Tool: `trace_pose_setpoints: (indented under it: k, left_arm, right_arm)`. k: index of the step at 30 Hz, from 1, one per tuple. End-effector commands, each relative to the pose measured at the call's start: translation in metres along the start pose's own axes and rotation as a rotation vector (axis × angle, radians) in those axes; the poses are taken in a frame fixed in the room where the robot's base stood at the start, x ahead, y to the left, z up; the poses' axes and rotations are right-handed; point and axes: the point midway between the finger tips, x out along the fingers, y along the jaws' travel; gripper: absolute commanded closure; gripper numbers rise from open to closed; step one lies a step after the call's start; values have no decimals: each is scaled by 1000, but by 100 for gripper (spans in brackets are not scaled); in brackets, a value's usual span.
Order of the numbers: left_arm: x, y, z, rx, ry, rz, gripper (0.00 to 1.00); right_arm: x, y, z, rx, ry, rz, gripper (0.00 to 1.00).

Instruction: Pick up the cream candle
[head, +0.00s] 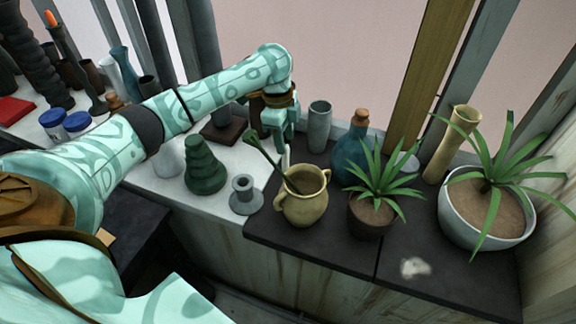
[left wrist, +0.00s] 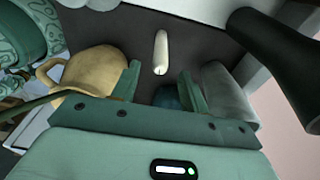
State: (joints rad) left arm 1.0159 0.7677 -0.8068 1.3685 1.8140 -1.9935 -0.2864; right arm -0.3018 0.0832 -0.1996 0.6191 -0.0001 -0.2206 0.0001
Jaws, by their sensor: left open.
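The cream candle (left wrist: 160,52) shows in the left wrist view as a slim pale cylinder over the dark counter, between the lines of my two fingers and beyond their tips. In the head view a small pale piece of it (head: 285,158) shows below my left gripper (head: 283,138), beside the beige two-handled pot; the rest is hidden. My left gripper, also in the left wrist view (left wrist: 160,82), is open, with its green fingers apart and nothing between them. It points down at the counter. My right gripper is not in view.
The beige pot (head: 303,205) with a green stem stands close to my gripper. A grey vase (head: 319,128) and a blue bottle (head: 352,155) stand on its other side. Potted plants (head: 372,215) stand to the right. A green stacked form (head: 205,170) stands left on the white counter.

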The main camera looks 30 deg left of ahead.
Motion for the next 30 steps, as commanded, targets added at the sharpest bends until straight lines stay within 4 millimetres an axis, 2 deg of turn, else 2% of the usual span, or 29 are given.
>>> trace_pose_setpoints:
  k: [1, 7, 12, 15, 22, 23, 27, 30]
  left_arm:
    - [8, 0, 0, 0, 0, 2, 55]
    - [20, 0, 1, 0, -1, 0, 55]
    - [52, -1, 4, -1, -1, 6, 55]
    - [64, -1, 4, 0, -2, 2, 55]
    - [61, -1, 3, 0, -1, -3, 55]
    - [61, -1, 3, 0, -1, -3, 61]
    - [61, -1, 3, 0, -1, -3, 100]
    - [61, -1, 3, 0, -1, -3, 100]
  right_arm:
    - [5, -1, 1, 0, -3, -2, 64]
    - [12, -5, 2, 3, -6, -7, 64]
    - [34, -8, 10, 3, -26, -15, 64]
    - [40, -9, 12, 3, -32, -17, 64]
    - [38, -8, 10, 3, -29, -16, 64]
    - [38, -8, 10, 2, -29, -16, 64]
    - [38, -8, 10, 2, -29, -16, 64]
    - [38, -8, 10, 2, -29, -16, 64]
